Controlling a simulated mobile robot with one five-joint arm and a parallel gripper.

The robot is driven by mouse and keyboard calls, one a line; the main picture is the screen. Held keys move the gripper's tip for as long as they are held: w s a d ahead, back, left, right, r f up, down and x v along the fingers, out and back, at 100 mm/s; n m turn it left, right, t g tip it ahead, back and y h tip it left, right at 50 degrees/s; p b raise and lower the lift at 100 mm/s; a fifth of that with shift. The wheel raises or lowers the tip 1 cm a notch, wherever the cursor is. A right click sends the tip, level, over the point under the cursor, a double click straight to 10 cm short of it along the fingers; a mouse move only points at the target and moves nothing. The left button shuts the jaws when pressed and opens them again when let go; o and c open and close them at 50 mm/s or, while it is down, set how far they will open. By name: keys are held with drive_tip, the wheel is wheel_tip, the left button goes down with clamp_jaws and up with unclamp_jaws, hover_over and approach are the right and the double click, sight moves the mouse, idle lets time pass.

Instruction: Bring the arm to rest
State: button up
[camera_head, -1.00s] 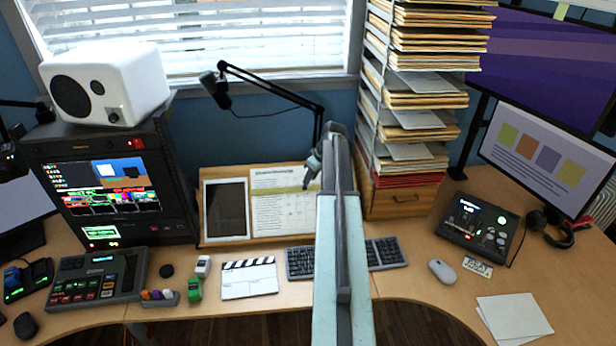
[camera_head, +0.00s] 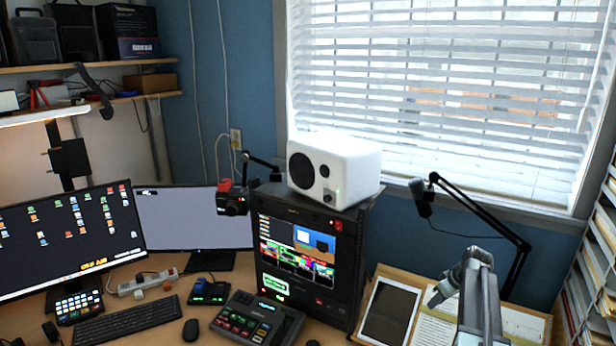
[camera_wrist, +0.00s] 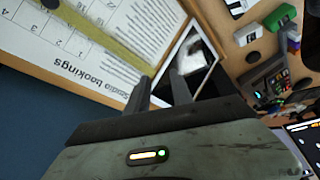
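My arm reaches up from the bottom right of the head view. My gripper (camera_head: 438,292) hangs at its end, pointing down and left in front of the paper board and beside the tablet. In the wrist view my gripper (camera_wrist: 160,88) shows two dark fingers standing apart with nothing between them. The tablet (camera_wrist: 196,62) and the printed bookings sheet (camera_wrist: 85,45) lie beyond the fingertips. Whether the fingers touch anything cannot be told, but a gap seems to show.
The tablet (camera_head: 389,314) leans on the wooden board, left of my arm. A black rack (camera_head: 340,235) carries a white speaker (camera_head: 335,163). A black microphone arm (camera_head: 490,215) stands behind my gripper. Stacked folders (camera_head: 590,270) rise at the right. Monitors (camera_head: 70,240) fill the left.

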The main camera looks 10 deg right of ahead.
drive_tip(key=a+n+g, duration=0.2)
drive_tip(key=a+n, duration=0.1)
drive_tip(key=a, duration=2.7)
drive_tip(key=s+a+f+g, duration=0.1)
drive_tip(key=s+a, duration=0.6)
drive_tip(key=a, duration=0.2)
drive_tip(key=s+m+g+h, duration=0.1)
drive_tip(key=s+m, duration=0.5)
drive_tip(key=shift+s+d+f+m, duration=0.15)
drive_tip(key=shift+s+f+m, duration=0.15)
drive_tip(key=shift+m, duration=0.1)
drive_tip(key=shift+d, duration=0.1)
